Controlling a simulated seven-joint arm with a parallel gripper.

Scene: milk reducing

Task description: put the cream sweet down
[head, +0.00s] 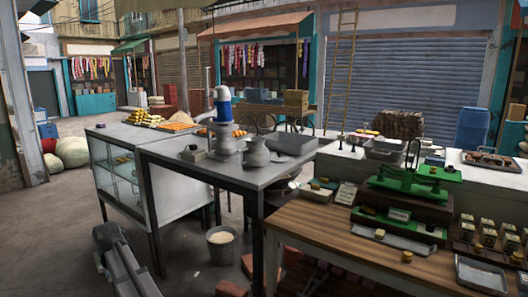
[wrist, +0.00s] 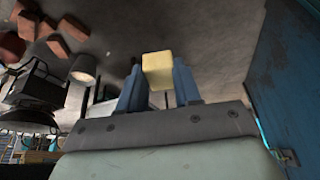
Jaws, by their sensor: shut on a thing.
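The cream sweet (wrist: 157,70) is a small pale yellow block in the wrist view. My gripper (wrist: 158,82) is shut on it, with one blue-grey finger on each side. The sweet's end sticks out past the fingertips, over dark grey ground. In the head view a grey part of my arm shows at the lower left, over open floor beside the tables; the held sweet cannot be made out there.
A grey metal table (head: 255,172) holds jugs. A wooden counter (head: 330,233) at right holds a green scale (head: 408,180) and trays. A bucket (head: 221,246) stands on the floor. Bricks (wrist: 60,30) and a blue panel (wrist: 285,75) show in the wrist view.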

